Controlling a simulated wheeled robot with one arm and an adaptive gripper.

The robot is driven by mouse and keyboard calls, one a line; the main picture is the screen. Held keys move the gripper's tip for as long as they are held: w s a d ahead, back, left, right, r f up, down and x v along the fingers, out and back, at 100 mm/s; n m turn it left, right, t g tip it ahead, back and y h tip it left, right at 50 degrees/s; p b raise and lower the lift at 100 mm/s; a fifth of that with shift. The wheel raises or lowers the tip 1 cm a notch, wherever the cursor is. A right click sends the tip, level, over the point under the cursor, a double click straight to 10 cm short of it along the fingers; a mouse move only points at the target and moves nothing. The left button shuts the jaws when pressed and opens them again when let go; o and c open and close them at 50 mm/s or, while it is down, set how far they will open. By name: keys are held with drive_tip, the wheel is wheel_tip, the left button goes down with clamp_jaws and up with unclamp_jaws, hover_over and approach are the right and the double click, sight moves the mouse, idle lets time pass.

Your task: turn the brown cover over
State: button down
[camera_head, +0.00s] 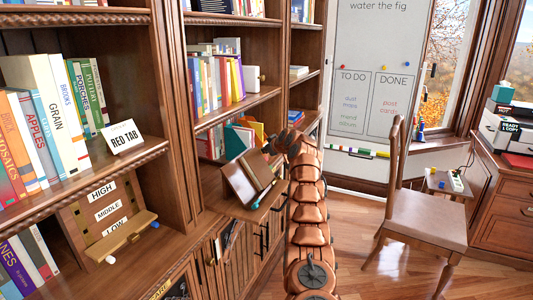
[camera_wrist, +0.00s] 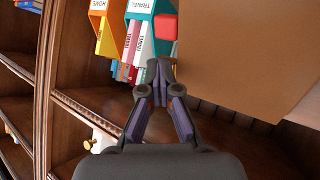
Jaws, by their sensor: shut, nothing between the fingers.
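A brown cover (camera_head: 240,182) stands tilted on the middle shelf in the head view, left of my arm, opened like a folder. In the wrist view a large flat brown panel (camera_wrist: 255,55) fills the upper right, close to the camera; it looks like the same cover. My gripper (camera_wrist: 160,70) is shut and empty, its fingertips just left of the panel's edge. I cannot tell whether they touch it. In the head view my gripper (camera_head: 270,148) is small and partly hidden at the end of my arm, above and right of the cover.
Orange and teal holders (camera_wrist: 140,12) with books stand beyond my fingertips. A drop-front box (camera_head: 120,235) marked HIGH, MIDDLE, LOW sits at left. A chair (camera_head: 425,215) stands right; the floor between is clear.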

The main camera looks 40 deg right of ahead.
drive_tip(key=shift+a+f, duration=0.1)
drive_tip(key=shift+a, duration=0.05)
drive_tip(key=shift+s, duration=0.1)
drive_tip(key=s+d+r+b, duration=0.1)
drive_tip(key=s+d+r, duration=0.4)
drive_tip(key=s+r, duration=0.3)
drive_tip(key=shift+s+d+r+b, duration=0.15)
drive_tip(key=shift+s+b, duration=0.2)
drive_tip(key=shift+s, duration=0.7)
